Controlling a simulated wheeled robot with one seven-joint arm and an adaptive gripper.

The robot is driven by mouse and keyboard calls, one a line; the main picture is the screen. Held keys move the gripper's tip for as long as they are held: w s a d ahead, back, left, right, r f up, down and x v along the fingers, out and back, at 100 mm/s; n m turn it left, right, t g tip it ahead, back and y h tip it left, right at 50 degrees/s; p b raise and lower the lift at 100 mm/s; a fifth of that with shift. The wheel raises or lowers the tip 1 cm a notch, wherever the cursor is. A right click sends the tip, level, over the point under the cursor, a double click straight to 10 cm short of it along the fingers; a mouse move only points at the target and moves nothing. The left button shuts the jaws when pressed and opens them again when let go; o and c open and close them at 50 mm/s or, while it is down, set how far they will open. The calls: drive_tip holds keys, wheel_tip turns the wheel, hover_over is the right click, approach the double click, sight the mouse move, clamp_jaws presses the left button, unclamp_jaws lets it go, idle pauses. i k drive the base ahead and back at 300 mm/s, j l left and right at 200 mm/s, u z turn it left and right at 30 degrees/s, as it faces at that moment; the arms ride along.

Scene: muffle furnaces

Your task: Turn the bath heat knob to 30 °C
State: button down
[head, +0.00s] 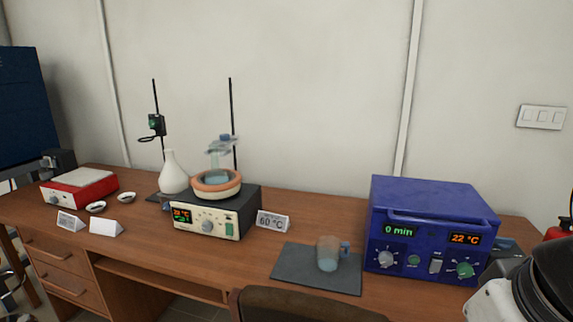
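A blue box-shaped unit (425,225) with a closed top stands at the right of the bench. Its front has a green "0 min" display (398,230) and an orange "22 °C" display (464,239). A pale knob (383,259) is low on its left, and a green knob (464,269) is under the temperature display. Left of it, a black heater with a cream front (222,214) carries a round orange-brown bowl; its knob (207,226) sits beside a small lit display. No label shows which knob is the bath heat knob. My gripper is out of view.
A dark mat (290,272) holds a beaker (328,254). A "60 °C" sign (272,221) stands by the heater. A white flask (173,172), stands and a red hotplate (70,190) are left. A chair back (290,307) is in front. Part of my arm fills the lower right.

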sight(464, 270)
drive_tip(key=i+j+z, duration=0.25)
drive_tip(key=j+z, duration=0.25)
drive_tip(key=i+j+z, duration=0.15)
drive_tip(key=j+z, duration=0.15)
drive_tip(key=j, duration=0.2)
drive_tip(key=i+j+z, duration=0.1)
drive_tip(key=j+z, duration=0.15)
drive_tip(key=j, duration=0.1)
